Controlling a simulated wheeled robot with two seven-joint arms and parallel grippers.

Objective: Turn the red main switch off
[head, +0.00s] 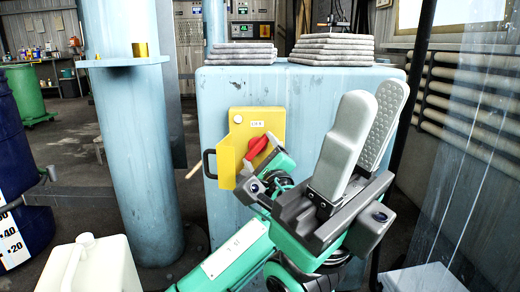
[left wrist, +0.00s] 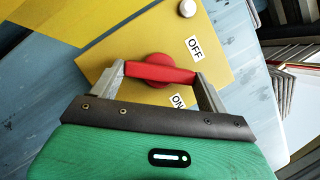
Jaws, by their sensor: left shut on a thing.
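The red main switch (left wrist: 159,71) is a round knob with a bar handle on a yellow plate (head: 238,122). In the left wrist view the bar lies nearly level, its right end between the OFF label (left wrist: 194,48) and the ON label (left wrist: 178,101). My left gripper (left wrist: 160,78) is shut on the bar, one grey finger at each end. In the head view the red switch (head: 258,146) is partly covered by my green left gripper (head: 262,163). My right gripper (head: 366,135) is open and empty, its two grey pads apart, in front of the blue column.
A yellow flap (head: 227,166) and a black handle (head: 208,164) stick out left of the plate. The blue column (head: 270,90) carries stacks of grey slabs (head: 333,48). A blue post (head: 137,165) stands left. A white canister (head: 88,266) is at lower left.

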